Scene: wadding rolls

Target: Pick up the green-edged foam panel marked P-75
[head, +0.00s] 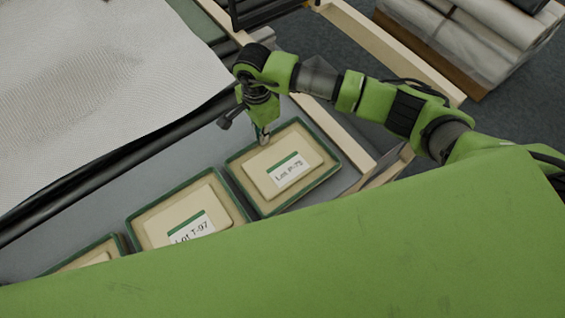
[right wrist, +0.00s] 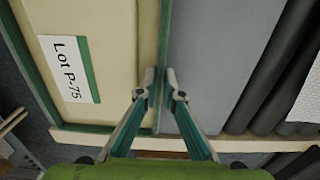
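The green-edged panel marked Lot P-75 (head: 315,158) lies flat at the right end of a row, tan inside its green rim, with a raised pad and white label. It also fills the left of the right wrist view (right wrist: 93,20). My right gripper (head: 264,138) is at its far rim. In the right wrist view its fingertips (right wrist: 160,80) stand close together, one on each side of the green rim, with a narrow gap. I cannot tell whether they press on it. My left gripper is not in view.
A similar panel marked Lot T-97 (head: 136,227) lies close on the left, with part of another (head: 70,262) beyond. White wadding (head: 95,90) and dark rolls (head: 125,155) lie on the left. A wooden rail (head: 335,133) borders the right. My green body covers the near area.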

